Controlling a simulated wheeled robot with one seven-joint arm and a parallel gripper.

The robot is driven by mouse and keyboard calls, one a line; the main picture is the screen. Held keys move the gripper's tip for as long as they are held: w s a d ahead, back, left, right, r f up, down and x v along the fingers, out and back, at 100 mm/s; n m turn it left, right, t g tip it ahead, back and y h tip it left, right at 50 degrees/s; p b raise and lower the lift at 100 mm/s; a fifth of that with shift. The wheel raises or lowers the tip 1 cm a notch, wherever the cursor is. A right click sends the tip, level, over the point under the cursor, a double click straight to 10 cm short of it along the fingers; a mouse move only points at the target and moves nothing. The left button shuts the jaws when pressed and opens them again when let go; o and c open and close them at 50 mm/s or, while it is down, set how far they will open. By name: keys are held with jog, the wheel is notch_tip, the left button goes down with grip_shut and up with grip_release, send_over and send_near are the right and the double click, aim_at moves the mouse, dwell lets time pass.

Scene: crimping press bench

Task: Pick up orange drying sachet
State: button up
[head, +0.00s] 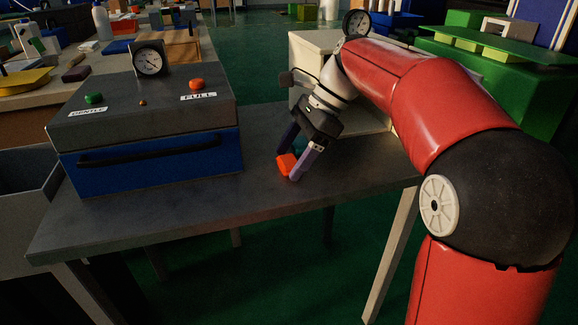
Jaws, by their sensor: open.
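The orange drying sachet (286,164) is a small bright orange block-like packet. It shows in the head view on the dark bench top (262,192), to the right of the blue press. My gripper (288,163) comes down at a slant from the upper right, with its two fingers apart. The sachet shows between the fingertips, and the nearer pale finger covers part of its right side. I cannot tell whether either finger touches it. A small teal patch behind the sachet, between the fingers, is mostly hidden.
The blue and grey press (150,138) with a gauge (150,59), a green button and a red button stands left of my gripper. A pale box (300,60) stands behind my gripper. The bench's front strip is clear.

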jog(key=c, duration=1.1)
jog(key=shift+o, duration=0.2)
